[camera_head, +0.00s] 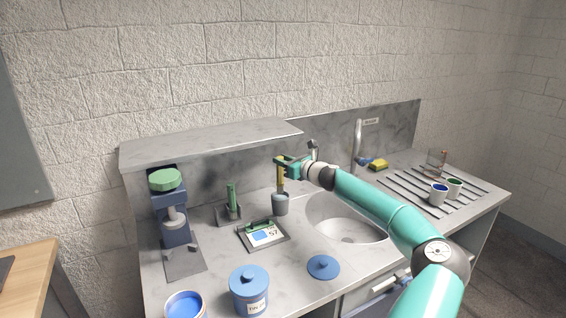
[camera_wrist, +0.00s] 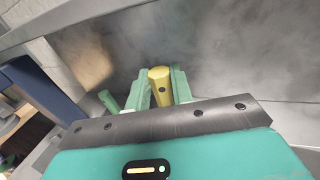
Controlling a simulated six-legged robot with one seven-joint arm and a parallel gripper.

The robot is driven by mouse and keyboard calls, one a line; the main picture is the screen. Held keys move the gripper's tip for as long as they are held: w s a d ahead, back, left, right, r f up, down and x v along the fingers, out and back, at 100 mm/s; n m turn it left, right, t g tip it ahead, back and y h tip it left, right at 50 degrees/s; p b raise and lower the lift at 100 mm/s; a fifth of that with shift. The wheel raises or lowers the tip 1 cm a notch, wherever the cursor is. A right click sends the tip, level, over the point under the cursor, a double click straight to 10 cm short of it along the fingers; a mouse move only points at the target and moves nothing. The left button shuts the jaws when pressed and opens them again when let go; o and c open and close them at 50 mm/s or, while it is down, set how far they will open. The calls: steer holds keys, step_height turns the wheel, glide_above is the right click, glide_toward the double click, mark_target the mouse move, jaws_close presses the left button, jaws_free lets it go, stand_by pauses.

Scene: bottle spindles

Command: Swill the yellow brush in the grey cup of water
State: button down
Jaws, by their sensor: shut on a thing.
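The yellow brush (camera_head: 281,178) is upright in the head view, with its lower end hidden at or inside the mouth of the grey cup (camera_head: 280,206). My gripper (camera_head: 282,167) is shut on the brush's upper handle, above the cup. In the wrist view the yellow brush's end (camera_wrist: 160,82) shows between the two green fingers of my gripper (camera_wrist: 161,88). The cup stands on the counter left of the sink. The water and the brush's bristles are hidden from view.
A green-handled item in a holder (camera_head: 231,203) stands left of the cup, and a tray with a card (camera_head: 263,234) lies in front. The sink (camera_head: 347,231) is to the right. A shelf (camera_head: 208,143) overhangs the back left.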

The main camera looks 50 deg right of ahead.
steer(key=shift+r, duration=2.35)
